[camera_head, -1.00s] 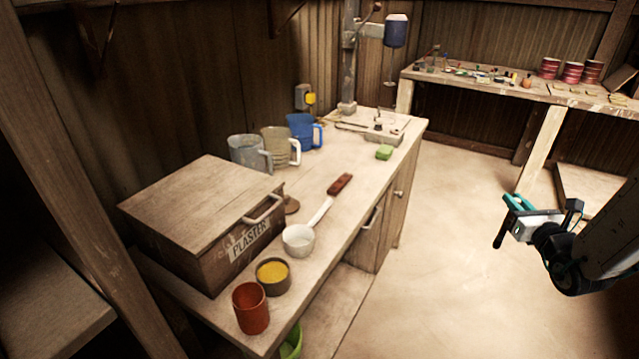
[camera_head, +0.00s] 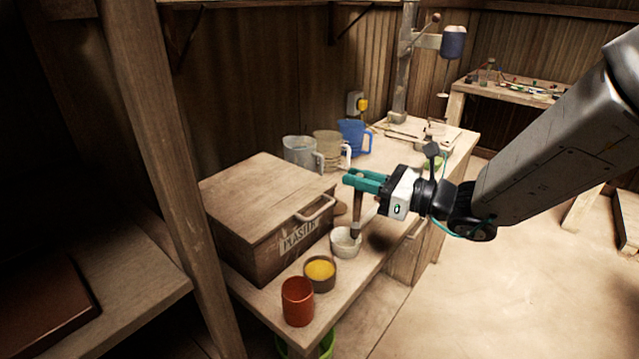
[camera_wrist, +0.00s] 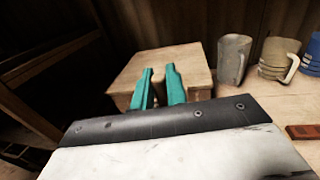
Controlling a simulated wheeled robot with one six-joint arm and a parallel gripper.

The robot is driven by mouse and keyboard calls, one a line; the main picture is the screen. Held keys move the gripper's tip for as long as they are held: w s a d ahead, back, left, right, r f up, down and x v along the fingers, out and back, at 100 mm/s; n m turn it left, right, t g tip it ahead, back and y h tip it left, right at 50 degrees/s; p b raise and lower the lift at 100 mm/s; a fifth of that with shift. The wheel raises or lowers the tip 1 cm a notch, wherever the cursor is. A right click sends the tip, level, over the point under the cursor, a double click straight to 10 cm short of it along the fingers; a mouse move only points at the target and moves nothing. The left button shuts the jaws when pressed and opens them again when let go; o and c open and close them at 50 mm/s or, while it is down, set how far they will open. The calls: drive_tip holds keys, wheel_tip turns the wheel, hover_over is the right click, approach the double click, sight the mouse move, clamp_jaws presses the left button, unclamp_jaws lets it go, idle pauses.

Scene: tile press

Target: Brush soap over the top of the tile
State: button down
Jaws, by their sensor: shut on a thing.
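My gripper (camera_head: 362,181), with teal fingers, is above the workbench near the plaster box. The gripper (camera_wrist: 159,80) also shows in the wrist view. I cannot make out the tile.
The wooden plaster box (camera_head: 262,205) fills the bench's left side. A red cup (camera_head: 297,302) stands near the front edge. Grey (camera_head: 301,153), beige (camera_head: 328,147) and blue (camera_head: 352,138) jugs line the back. A stand press (camera_head: 402,70) rises at the far end.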

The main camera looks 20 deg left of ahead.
drive_tip(key=s+a+r+n+g, duration=0.2)
drive_tip(key=s+a+n+g, duration=0.15)
drive_tip(key=s+a, duration=0.3)
wheel_tip(320, 180, down, 6)
drive_tip(key=shift+s+d+m, duration=0.25)
drive_tip(key=shift+d+m, duration=0.05)
drive_tip(key=shift+m, duration=0.15)
drive_tip(key=shift+f+g, duration=0.25)
drive_tip(key=shift+f, duration=0.35)
idle(1.7)
wheel_tip(320, 180, up, 7)
idle(0.8)
idle(0.4)
